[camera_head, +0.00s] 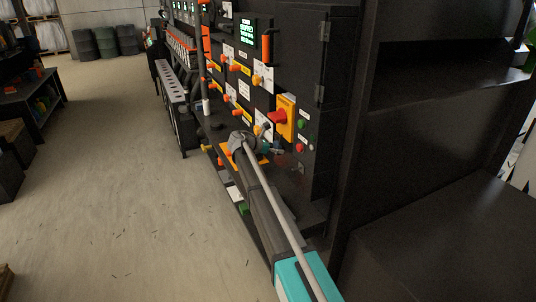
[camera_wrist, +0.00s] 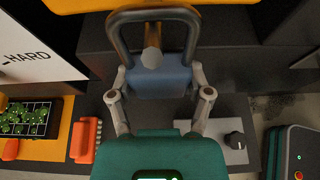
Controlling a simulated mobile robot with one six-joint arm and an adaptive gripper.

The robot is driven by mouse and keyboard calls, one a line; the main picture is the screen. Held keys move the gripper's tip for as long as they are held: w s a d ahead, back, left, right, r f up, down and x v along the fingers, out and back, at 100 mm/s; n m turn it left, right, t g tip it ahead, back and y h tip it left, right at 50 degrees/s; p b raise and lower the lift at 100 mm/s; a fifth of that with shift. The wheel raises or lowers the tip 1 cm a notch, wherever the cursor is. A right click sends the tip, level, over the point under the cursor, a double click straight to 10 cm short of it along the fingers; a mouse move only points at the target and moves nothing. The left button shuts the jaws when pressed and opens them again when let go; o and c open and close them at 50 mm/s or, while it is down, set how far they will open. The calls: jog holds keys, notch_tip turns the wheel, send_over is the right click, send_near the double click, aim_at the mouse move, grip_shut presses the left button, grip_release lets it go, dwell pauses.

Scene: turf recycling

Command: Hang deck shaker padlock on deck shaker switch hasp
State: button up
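A blue padlock (camera_wrist: 160,80) with a dark shackle sits between the fingers of my gripper (camera_wrist: 161,88) in the wrist view, and the fingers press on its sides. The shackle loop points to the top of the picture, close to a yellow-orange part (camera_wrist: 85,5). A small grey rounded piece (camera_wrist: 152,58) shows inside the loop; I cannot tell what it is. In the head view my gripper (camera_head: 266,142) is at the black control panel, below and left of a red switch handle on a yellow plate (camera_head: 286,117). I cannot make out the hasp or its label.
The panel (camera_head: 290,60) carries several yellow and red switches, white labels and a green display. A dark cabinet (camera_head: 430,120) stands to the right. Open concrete floor (camera_head: 130,190) lies left. The wrist view shows a label (camera_wrist: 35,45) and a black knob (camera_wrist: 236,140).

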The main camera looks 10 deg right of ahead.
jog(key=o, duration=0.5)
jog(key=shift+c, duration=0.2)
jog(key=shift+r, duration=0.15)
jog(key=shift+a+r+p, duration=0.2)
jog(key=shift+r+p, duration=0.15)
jog(key=shift+p, duration=0.15)
jog(key=s+a+r+p, duration=0.1)
jog(key=s+a, duration=0.2)
jog(key=a, duration=0.6)
jog(key=s, duration=0.1)
jog(key=s+d+f+b, duration=0.1)
jog(key=s, duration=0.1)
jog(key=s+f+b, duration=0.1)
jog(key=shift+s+d, duration=0.2)
jog(key=shift+d, duration=0.1)
